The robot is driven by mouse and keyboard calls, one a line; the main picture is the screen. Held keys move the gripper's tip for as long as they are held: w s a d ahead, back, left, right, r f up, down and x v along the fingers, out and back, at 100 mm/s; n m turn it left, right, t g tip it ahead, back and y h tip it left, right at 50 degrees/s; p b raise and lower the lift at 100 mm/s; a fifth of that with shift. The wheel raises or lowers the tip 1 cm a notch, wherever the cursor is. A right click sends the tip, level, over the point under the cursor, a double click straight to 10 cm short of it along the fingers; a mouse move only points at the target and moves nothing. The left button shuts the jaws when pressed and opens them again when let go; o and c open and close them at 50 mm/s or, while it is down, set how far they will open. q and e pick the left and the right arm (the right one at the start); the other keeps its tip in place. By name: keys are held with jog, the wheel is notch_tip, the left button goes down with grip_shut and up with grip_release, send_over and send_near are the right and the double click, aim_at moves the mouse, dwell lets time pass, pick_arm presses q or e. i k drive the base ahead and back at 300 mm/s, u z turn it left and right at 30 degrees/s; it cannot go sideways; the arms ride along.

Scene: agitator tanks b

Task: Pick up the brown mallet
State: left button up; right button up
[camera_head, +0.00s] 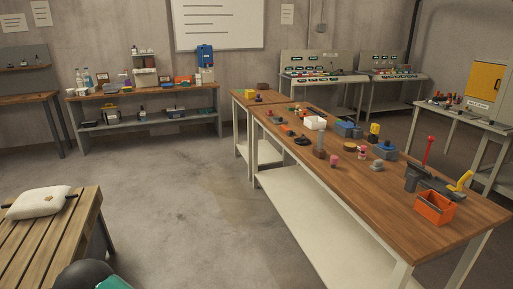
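I cannot make out a brown mallet for certain. A small upright brown item (319,141) stands on the long wooden-topped workbench (440,228), among several small things. It is too small to tell whether it is the mallet. Neither of my grippers is in view.
The workbench also holds an orange bin (434,208), a red-knobbed lever (428,150), a blue box (384,151) and a white container (315,123). A slatted bench (40,240) with a white sack (40,202) stands at left. The concrete floor (190,200) between is clear.

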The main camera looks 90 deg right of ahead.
aim_at(318, 150)
jog(key=z, duration=0.2)
jog(key=i, duration=0.3)
jog(key=z, duration=3.2)
jog(key=i, duration=1.05)
jog(key=u, duration=0.55)
